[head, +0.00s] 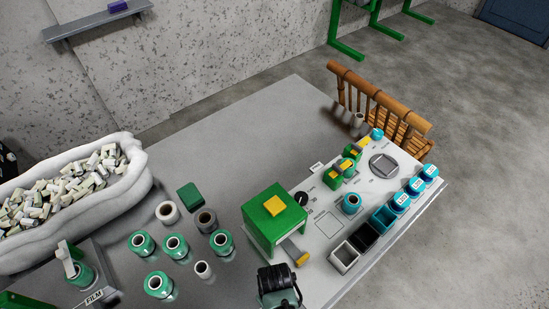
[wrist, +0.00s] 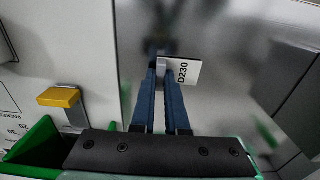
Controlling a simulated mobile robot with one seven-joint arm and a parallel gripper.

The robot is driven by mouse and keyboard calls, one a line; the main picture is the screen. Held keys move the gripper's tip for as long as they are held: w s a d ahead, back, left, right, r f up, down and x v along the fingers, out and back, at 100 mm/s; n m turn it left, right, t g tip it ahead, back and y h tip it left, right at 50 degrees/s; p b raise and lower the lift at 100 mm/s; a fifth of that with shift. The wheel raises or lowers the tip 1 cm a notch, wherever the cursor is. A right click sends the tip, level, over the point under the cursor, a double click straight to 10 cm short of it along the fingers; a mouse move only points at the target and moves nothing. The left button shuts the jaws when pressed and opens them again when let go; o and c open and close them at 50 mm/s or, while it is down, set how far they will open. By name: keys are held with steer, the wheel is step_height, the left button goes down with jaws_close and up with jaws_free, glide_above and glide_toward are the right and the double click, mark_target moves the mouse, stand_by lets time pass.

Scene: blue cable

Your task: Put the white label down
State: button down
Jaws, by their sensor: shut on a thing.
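The white label (wrist: 181,71), printed D230, is between the tips of my gripper (wrist: 163,72) in the wrist view. The gripper's two blue fingers are shut on its left end, and the printed part sticks out to the right. Behind it is the grey, shiny tabletop (wrist: 225,25); I cannot tell whether the label touches it.
A green box (head: 275,220) with a yellow-tipped lever (head: 302,259) stands on the white panel (head: 330,195). Several teal and white spools (head: 176,246) stand left of it. A white padded bin (head: 135,160) of small pieces is far left. The tabletop's back half is clear.

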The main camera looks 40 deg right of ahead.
steer(key=shift+f, duration=0.15)
steer(key=c, duration=0.9)
jaws_free()
step_height(320, 180, up, 12)
steer(key=shift+r+p, duration=0.15)
steer(key=shift+p, duration=0.7)
